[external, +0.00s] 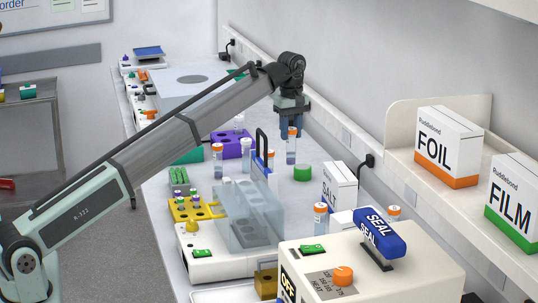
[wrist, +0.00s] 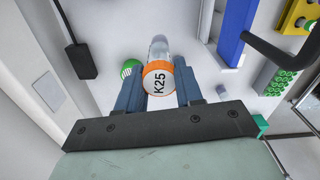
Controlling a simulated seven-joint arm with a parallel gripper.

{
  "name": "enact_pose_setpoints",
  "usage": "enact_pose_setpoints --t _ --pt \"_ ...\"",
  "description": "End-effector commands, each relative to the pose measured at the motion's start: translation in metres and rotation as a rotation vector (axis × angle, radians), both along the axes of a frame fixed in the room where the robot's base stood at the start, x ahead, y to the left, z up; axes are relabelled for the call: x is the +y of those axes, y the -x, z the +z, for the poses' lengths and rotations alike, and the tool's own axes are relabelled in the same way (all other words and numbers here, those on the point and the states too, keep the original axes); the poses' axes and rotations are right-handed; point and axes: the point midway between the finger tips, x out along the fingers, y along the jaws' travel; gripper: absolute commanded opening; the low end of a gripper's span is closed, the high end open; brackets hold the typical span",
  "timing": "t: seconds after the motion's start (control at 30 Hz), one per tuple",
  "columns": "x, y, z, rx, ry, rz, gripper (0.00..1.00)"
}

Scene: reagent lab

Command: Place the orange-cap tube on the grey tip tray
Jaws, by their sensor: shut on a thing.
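My gripper (external: 291,127) is shut on an orange-cap tube (external: 291,152), which hangs upright below the fingers near the back wall. In the wrist view its orange cap (wrist: 158,79), marked K25, sits between the two blue fingers, with the clear tube body (wrist: 159,48) beyond it. I cannot clearly pick out the grey tip tray. A grey holed block (external: 243,234) shows through a clear cover (external: 262,212), and I cannot tell whether it is that tray. Other orange-cap tubes stand on the bench, one at left (external: 217,162) and one by the salt box (external: 320,217).
A green round lid (external: 303,172) lies below and right of the held tube. A purple rack (external: 233,144), a blue-framed stand with a black handle (external: 262,150) and a yellow rack (external: 193,209) occupy the bench. A salt box (external: 340,185) and a sealer (external: 370,265) stand nearer.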

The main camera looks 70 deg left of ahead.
Motion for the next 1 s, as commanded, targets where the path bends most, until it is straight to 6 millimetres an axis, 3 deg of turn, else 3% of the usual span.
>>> enact_pose_setpoints --t 0.37,0.6,0.8,1.0 --pt "0.076 0.119 0.002 0.000 -0.001 -0.093 0.00" --pt "0.118 0.209 0.001 0.000 -0.001 -0.167 0.00" --pt "0.141 0.275 -0.001 0.000 -0.001 -0.229 0.00" --pt "0.152 0.313 -0.002 0.001 -0.001 -0.266 0.00"
